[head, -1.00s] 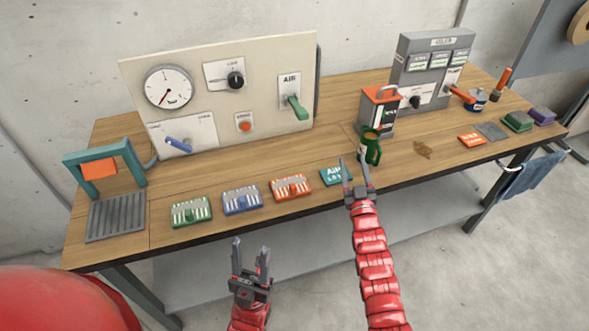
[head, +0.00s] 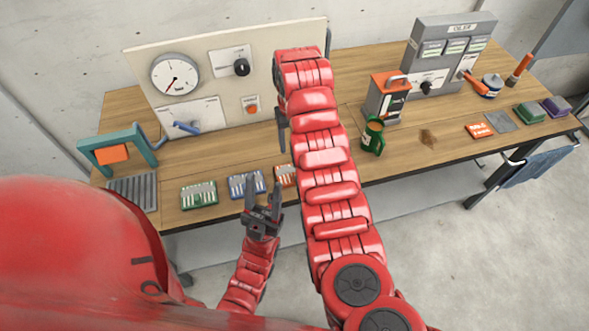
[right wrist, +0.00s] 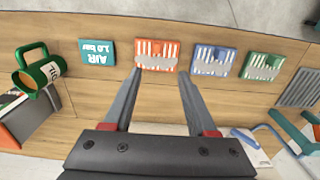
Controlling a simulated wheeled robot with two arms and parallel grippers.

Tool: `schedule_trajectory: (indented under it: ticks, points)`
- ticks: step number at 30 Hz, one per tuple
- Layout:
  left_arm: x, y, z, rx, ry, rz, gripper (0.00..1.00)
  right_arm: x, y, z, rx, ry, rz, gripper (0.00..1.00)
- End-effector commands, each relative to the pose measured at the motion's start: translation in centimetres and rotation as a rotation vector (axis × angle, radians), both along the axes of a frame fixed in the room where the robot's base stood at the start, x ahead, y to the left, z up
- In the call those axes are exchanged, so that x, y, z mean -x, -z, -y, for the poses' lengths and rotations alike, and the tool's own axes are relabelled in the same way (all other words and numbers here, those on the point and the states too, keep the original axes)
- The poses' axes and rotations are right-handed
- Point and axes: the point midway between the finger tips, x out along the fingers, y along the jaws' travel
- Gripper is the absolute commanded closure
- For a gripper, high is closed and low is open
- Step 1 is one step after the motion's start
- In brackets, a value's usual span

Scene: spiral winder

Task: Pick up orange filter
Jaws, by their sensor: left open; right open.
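The orange filter (head: 285,176) lies on the table's front part, partly hidden behind my right arm in the head view. In the right wrist view the orange filter (right wrist: 157,54) shows whole, with white slats, beyond the fingertips. My right gripper (right wrist: 160,73) is open and empty, its tips pointing at the filter's two ends. In the head view my right arm hides most of that gripper; one finger shows. My left gripper (head: 264,188) is open and empty, in front of the blue filter in the picture.
The blue filter (right wrist: 214,60) and green filter (right wrist: 262,66) lie in a row beside the orange one. A teal AIR card (right wrist: 97,52) lies on its other side, near a green jug (head: 373,136). A gauge panel (head: 205,60) stands behind.

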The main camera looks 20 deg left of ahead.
Motion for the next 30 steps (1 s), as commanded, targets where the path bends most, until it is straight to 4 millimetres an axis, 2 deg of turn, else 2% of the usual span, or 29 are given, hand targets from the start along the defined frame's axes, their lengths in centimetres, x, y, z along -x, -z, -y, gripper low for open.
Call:
schedule_trajectory:
  ticks: [3,5,8,12,14,22,27,30]
  points:
    - [0.0,1.1,0.0,0.0,0.0,0.0,0.5,0.0,3.1,0.3,0.003,0.003,-0.004,0.43]
    - [0.0,1.5,0.0,0.0,0.0,0.0,0.5,-0.1,4.1,0.3,0.0,0.002,-0.002,0.43]
    - [0.0,3.6,0.0,0.0,0.0,0.0,0.5,-0.2,6.7,0.3,-0.002,0.005,0.002,0.43]
    - [0.0,3.9,0.0,0.0,0.0,0.0,0.5,0.0,9.1,0.2,0.0,0.003,0.0,0.43]
    - [0.0,2.7,0.0,0.0,0.0,0.0,0.5,0.1,9.4,0.2,0.003,0.002,-0.005,0.43]
    - [0.0,1.4,0.0,0.0,0.0,0.0,0.5,0.1,11.3,0.3,-0.001,0.001,0.001,0.43]
    - [0.0,-0.8,0.0,0.0,0.0,0.0,0.5,0.3,13.5,1.1,0.003,0.002,-0.003,0.43]
    - [0.0,-0.3,0.0,0.0,0.0,0.0,0.5,0.1,14.8,0.9,-0.001,0.003,-0.001,0.43]
